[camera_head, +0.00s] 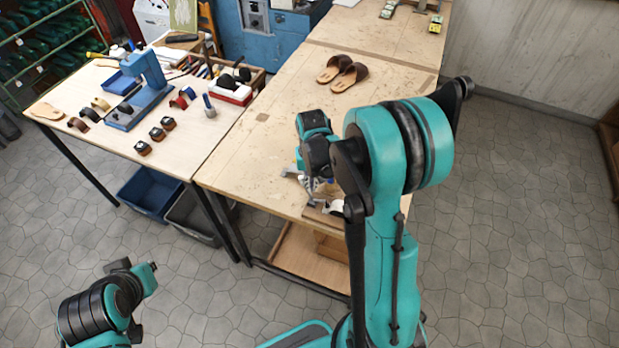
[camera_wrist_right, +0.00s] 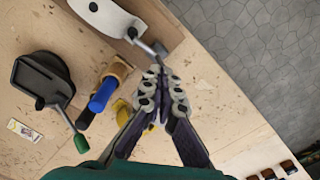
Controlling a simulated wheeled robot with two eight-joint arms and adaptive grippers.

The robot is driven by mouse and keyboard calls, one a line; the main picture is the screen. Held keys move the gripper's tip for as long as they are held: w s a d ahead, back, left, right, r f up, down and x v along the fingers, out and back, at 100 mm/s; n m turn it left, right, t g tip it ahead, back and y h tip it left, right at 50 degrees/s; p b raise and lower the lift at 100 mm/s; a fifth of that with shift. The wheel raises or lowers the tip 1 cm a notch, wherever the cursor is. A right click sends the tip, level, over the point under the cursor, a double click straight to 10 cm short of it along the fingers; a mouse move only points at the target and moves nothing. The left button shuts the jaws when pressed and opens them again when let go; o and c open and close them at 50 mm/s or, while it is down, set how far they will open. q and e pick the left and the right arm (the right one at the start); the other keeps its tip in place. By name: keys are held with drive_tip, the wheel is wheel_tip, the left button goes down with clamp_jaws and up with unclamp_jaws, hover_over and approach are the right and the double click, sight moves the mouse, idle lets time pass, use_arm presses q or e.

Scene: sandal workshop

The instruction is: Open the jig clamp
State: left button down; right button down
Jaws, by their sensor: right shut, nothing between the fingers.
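The jig is a wooden block (camera_wrist_right: 152,20) carrying a white sole-shaped piece (camera_wrist_right: 103,14), at the top of the right wrist view. A grey metal lever (camera_wrist_right: 148,47) sticks out from it, probably the clamp's handle. My right gripper (camera_wrist_right: 161,78) is shut and empty, its fingertips close to the lever's end; I cannot tell whether they touch. In the head view, my right gripper (camera_head: 309,183) is low over the near end of the bench, and my right arm hides much of the jig (camera_head: 320,215).
A black stand (camera_wrist_right: 42,82) with a green-ended lever, a blue-handled tool (camera_wrist_right: 102,95) and a yellow item (camera_wrist_right: 123,113) lie near the fingers. Brown sandals (camera_head: 342,73) lie farther along the bench (camera_head: 290,110). The left table (camera_head: 185,150) holds tools and sandal parts.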

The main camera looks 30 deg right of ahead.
drive_tip(key=shift+w+f, duration=0.1)
drive_tip(key=shift+w+a+f+b, duration=0.3)
drive_tip(key=shift+w+a+b, duration=0.15)
drive_tip(key=shift+w+a, duration=0.35)
wheel_tip(320, 180, up, 8)
drive_tip(key=s+p, duration=0.1)
drive_tip(key=p, duration=0.4)
drive_tip(key=shift+d+f, duration=0.2)
drive_tip(key=shift+d, duration=0.25)
